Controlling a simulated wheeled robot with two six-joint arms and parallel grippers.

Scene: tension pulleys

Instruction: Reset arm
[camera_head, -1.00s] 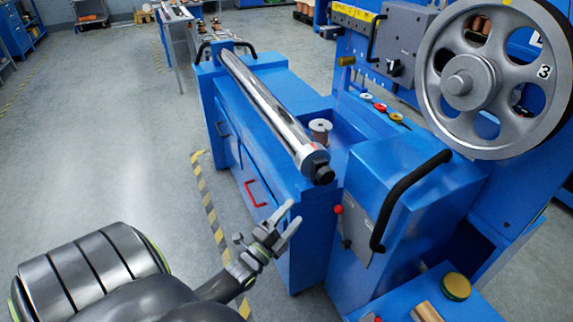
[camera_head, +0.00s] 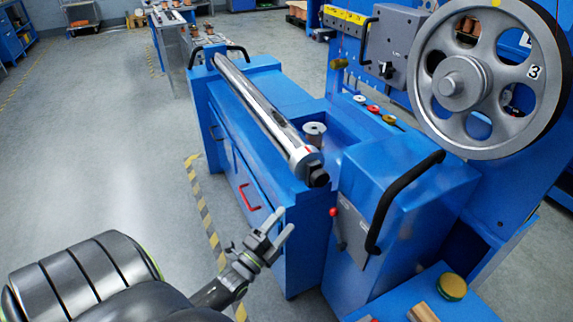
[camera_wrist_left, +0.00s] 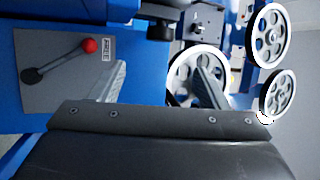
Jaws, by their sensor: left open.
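My left gripper (camera_head: 279,222) is open and empty. It is in front of the blue machine, below the near end of the long metal roller (camera_head: 268,118), apart from it in the picture. In the left wrist view my two fingers (camera_wrist_left: 163,82) are spread with nothing between them. A lever with a red knob (camera_head: 333,212) sits on a grey plate on the machine, right of my gripper. It also shows at the left of the left wrist view (camera_wrist_left: 89,45). My right gripper is not in view.
A large grey spoked wheel (camera_head: 452,85) stands at the upper right. Several smaller wheels (camera_wrist_left: 197,76) show in the wrist view. A black handle (camera_head: 402,198) curves over the machine's right cabinet. Open grey floor (camera_head: 110,150) lies left of the yellow-black floor stripe.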

